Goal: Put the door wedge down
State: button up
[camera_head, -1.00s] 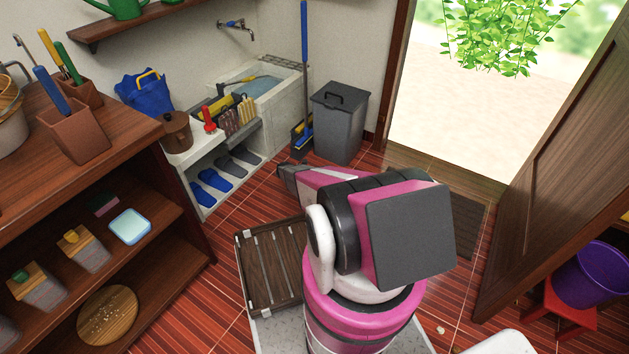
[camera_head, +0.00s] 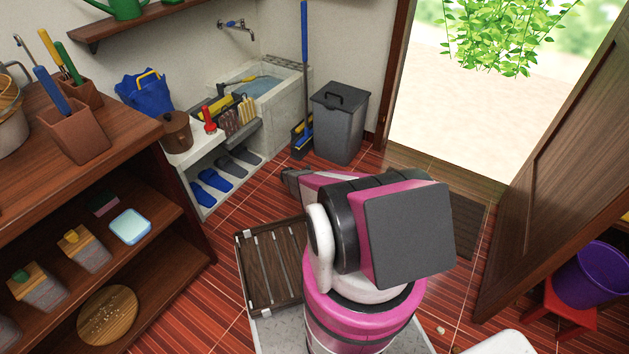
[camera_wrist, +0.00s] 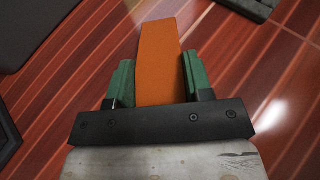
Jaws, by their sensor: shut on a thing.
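My gripper (camera_wrist: 160,82) is shut on an orange door wedge (camera_wrist: 160,58) in the wrist view. The wedge sits between the two green fingers and sticks out past their tips. Red-brown floor boards show beyond it; I cannot tell how far the wedge is above the floor. In the head view my arm hides the gripper and the wedge. The open wooden door (camera_head: 565,165) stands at the right of the bright doorway.
A dark mat (camera_head: 468,225) lies by the doorway. A slatted wooden rack (camera_head: 268,268) lies left of my arm. A grey bin (camera_head: 338,125) stands by the wall. A purple bucket (camera_head: 592,277) sits on a red stool (camera_head: 560,318) at right. Red floor between is partly clear.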

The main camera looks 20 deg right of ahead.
jog(key=o, duration=0.9)
jog(key=shift+r, duration=0.1)
jog(key=shift+a+r, duration=0.15)
jog(key=shift+a, duration=0.1)
jog(key=v, duration=1)
jog(key=shift+w+a+r, duration=0.1)
jog(key=shift+a+r, duration=0.05)
jog(key=shift+a, duration=0.2)
jog(key=shift+a+r, duration=0.2)
jog(key=shift+r, duration=0.05)
jog(key=s+a+r+m+y, duration=0.4)
jog(key=s+r, duration=0.8)
jog(key=r, duration=0.4)
jog(key=s+a+r+m+t+y, duration=0.1)
jog(key=s+a+r+m+y, duration=0.2)
jog(key=s+r, duration=0.9)
jog(key=s+a+r+m+y, duration=0.4)
jog(key=s+r+m, duration=0.5)
jog(key=r, duration=1.2)
jog(key=shift+s+a+r+m+t+y, duration=0.1)
jog(key=shift+s+a+m+t+y, duration=0.1)
jog(key=shift+s+y, duration=0.65)
jog(key=shift+s+a+r+m+t+y, duration=0.1)
jog(key=shift+s+a+t+y, duration=0.2)
jog(key=shift+s, duration=0.95)
